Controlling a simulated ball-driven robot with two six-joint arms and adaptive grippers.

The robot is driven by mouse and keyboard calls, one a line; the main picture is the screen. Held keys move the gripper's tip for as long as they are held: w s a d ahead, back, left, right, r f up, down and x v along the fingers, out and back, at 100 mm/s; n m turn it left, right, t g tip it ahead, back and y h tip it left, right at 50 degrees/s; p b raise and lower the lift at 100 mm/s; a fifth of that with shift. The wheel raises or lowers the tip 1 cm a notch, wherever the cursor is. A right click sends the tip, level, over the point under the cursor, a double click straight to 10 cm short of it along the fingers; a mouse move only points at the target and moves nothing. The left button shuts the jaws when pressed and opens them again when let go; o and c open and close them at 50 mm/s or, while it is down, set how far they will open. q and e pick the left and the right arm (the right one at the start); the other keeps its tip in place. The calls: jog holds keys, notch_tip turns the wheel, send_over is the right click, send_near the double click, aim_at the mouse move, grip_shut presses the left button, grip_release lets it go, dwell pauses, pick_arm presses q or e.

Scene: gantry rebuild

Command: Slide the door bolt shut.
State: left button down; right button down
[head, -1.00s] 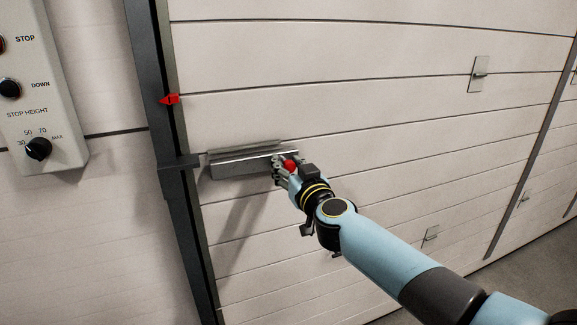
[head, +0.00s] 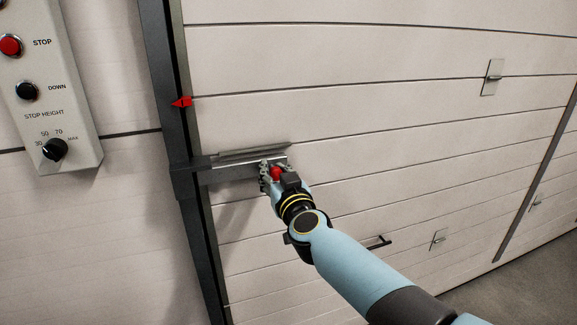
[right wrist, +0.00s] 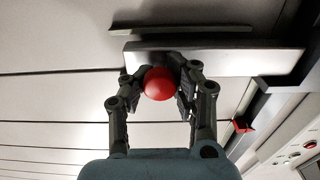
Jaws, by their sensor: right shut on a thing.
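The door bolt is a grey metal bar (head: 232,173) lying level on the pale panelled door (head: 350,110). It also shows in the right wrist view (right wrist: 225,60). Its left end in the head view meets the dark bracket (head: 190,178) on the door post; whether it is inside the bracket is hard to tell. The red knob (head: 276,174) is near the bar's right end. My right gripper (head: 270,170) is shut on the knob, with a finger on each side of it in the right wrist view (right wrist: 160,85). My left gripper is not in view.
A thin metal strip (head: 250,152) runs just above the bolt. A red pointer (head: 181,102) sits on the dark post (head: 165,60). A control box (head: 70,120) with buttons and a dial hangs at the left. The door surface right of my arm is mostly flat.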

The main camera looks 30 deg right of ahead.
jog(key=shift+s+a+f, duration=0.1)
jog(key=shift+a+f, duration=0.05)
jog(key=shift+f, duration=0.2)
jog(key=c, duration=1.5)
grip_release()
jog(key=shift+a, duration=0.1)
jog(key=o, duration=0.5)
jog(key=shift+s+a+r, duration=0.15)
jog(key=shift+s+r, duration=0.1)
jog(key=shift+w, duration=0.15)
jog(key=v, duration=1.2)
jog(key=shift+f, duration=0.1)
